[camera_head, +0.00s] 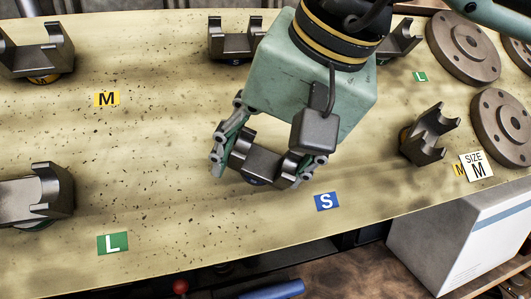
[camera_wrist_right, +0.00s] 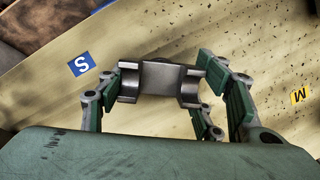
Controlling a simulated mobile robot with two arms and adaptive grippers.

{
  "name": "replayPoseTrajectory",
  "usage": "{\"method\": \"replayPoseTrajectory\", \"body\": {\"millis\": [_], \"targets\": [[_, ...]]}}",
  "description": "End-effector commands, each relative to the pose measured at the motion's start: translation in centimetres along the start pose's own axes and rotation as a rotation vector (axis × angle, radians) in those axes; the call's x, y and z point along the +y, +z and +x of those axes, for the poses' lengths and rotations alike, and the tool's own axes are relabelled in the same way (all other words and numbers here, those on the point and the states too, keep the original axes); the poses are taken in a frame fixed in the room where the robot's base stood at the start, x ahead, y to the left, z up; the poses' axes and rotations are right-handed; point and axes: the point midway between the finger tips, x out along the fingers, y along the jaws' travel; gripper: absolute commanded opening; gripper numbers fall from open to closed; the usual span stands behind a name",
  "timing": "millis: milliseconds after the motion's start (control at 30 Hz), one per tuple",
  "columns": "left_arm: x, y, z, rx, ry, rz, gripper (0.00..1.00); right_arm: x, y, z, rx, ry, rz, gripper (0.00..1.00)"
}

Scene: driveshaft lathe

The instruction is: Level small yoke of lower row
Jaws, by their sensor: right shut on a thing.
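The small yoke (camera_head: 262,165) of the lower row is a dark metal U-shaped part beside the blue S label (camera_head: 327,201). My right gripper (camera_head: 268,162) is over it, with its green-padded fingers shut on the yoke's two sides. The yoke stays at the table surface, and a bit of blue shows under it. In the right wrist view the yoke (camera_wrist_right: 160,80) sits between the fingers (camera_wrist_right: 172,92), its two arms toward the camera. Whether its base is flat on the table is hard to tell. My left gripper is not in view.
Other yokes stand at the upper left (camera_head: 35,55), lower left (camera_head: 38,197), top middle (camera_head: 232,42) and right (camera_head: 430,135), the right one tilted. Round flanges (camera_head: 463,46) lie at the upper right. The table (camera_head: 150,150) is clear left of my gripper; its front edge is close below.

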Motion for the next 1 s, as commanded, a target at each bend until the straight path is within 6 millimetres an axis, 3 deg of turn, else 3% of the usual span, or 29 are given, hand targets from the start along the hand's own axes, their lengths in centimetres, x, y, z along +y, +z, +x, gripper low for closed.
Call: {"method": "replayPoseTrajectory", "body": {"millis": [1000], "targets": [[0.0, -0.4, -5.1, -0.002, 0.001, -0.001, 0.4, -0.1, -0.1, -0.2, 0.0, 0.133, -0.447, 0.0]]}}
